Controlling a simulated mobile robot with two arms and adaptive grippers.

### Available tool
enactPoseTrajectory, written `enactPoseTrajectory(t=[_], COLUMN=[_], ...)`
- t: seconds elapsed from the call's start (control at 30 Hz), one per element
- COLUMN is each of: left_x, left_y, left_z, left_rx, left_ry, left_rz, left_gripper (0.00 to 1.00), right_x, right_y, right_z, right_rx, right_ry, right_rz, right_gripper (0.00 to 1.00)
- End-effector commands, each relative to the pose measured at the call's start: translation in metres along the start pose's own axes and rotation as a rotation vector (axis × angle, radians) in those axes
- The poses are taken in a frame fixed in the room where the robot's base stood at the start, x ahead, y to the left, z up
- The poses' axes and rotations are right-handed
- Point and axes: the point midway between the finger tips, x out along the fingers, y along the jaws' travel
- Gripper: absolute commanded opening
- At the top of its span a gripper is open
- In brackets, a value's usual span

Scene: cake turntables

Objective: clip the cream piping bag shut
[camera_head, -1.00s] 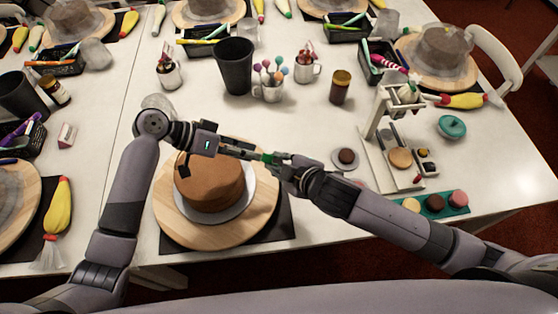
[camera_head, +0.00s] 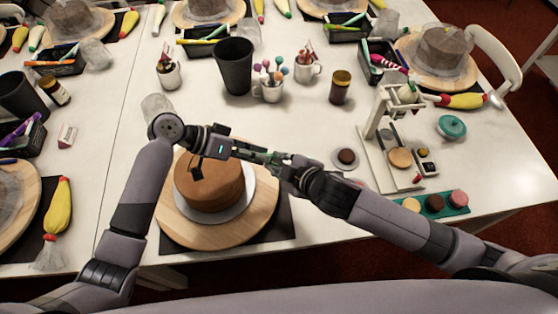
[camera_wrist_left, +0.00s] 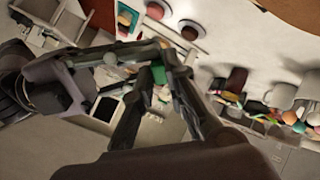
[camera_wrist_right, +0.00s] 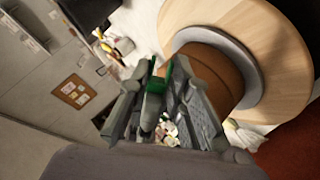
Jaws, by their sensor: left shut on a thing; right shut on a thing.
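A small green clip (camera_wrist_left: 158,74) sits between the fingers of both grippers, which meet tip to tip. It also shows in the right wrist view (camera_wrist_right: 155,84) and is mostly covered in the head view. My left gripper (camera_head: 252,153) is shut on it from the left. My right gripper (camera_head: 284,162) is shut on it from the right. Both are above the right side of the brown cake (camera_head: 208,184). Yellow piping bags with red ends lie at the far left (camera_head: 58,206) and at the right (camera_head: 462,101). I cannot tell which bag is the cream one.
The cake is on a wooden turntable (camera_head: 180,230). A white stand (camera_head: 372,155) with small sweets and a green tray (camera_head: 462,211) stand at the right. A dark cup (camera_head: 234,66), mugs and a brown jar (camera_head: 340,87) stand behind.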

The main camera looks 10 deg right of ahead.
Motion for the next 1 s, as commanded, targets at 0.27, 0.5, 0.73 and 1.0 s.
enactPoseTrajectory(t=[0.27,0.5,0.73,1.0], left_x=[0.000,0.000,0.000,0.000], left_y=[0.000,0.000,0.000,0.000], left_z=[0.000,0.000,0.000,0.000], left_rx=[0.000,0.000,0.000,0.000], left_ry=[0.000,0.000,0.000,0.000], left_rz=[0.001,0.000,0.000,0.000], left_gripper=[0.00,0.00,0.00,0.00], right_x=[0.000,0.000,0.000,-0.017], right_y=[0.000,0.000,0.000,0.000], right_z=[0.000,0.000,0.000,0.001], right_rx=[0.000,0.000,0.000,0.000], right_ry=[0.000,0.000,0.000,-0.001], right_rz=[0.000,0.000,0.000,0.000], right_gripper=[0.25,0.41,0.42,0.42])
